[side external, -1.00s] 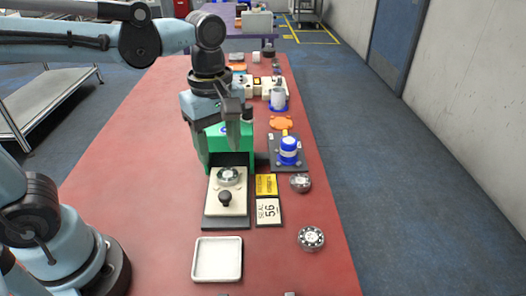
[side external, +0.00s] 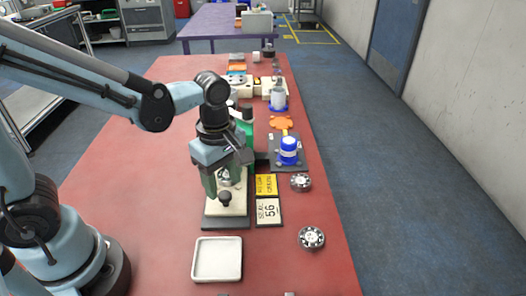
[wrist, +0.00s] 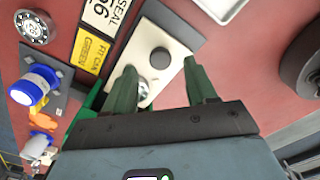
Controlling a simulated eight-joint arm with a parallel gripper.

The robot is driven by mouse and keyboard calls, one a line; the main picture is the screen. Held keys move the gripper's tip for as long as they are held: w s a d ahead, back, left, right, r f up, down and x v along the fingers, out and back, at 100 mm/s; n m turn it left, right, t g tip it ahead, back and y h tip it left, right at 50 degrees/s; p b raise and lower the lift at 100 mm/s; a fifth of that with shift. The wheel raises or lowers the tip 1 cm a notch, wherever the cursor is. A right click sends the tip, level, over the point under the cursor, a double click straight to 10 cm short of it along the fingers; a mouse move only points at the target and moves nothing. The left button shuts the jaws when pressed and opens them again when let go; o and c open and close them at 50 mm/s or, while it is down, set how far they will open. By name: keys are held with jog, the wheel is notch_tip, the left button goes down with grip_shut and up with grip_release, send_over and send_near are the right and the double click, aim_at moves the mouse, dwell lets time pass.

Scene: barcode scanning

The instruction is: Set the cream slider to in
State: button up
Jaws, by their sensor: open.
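The cream slider (side external: 232,208) is a pale plate on a dark base, with a black knob (side external: 224,199) near its front end. In the wrist view the cream slider (wrist: 165,36) lies below the fingers, and the knob shows near the fingertips. A silver round part (side external: 226,177) sits on the plate behind the knob, partly hidden by my gripper. My gripper (side external: 226,188) is open above the plate, its green fingers on either side of it; it also shows in the wrist view (wrist: 159,68). The green housing (side external: 248,127) behind the slider is mostly hidden by my arm.
A white tray (side external: 217,283) is in front. Two silver round parts (side external: 311,238) lie at right. The left of the table is clear.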

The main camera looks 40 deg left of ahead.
aim_at(224, 194)
jog(key=shift+f, duration=1.5)
grip_shut()
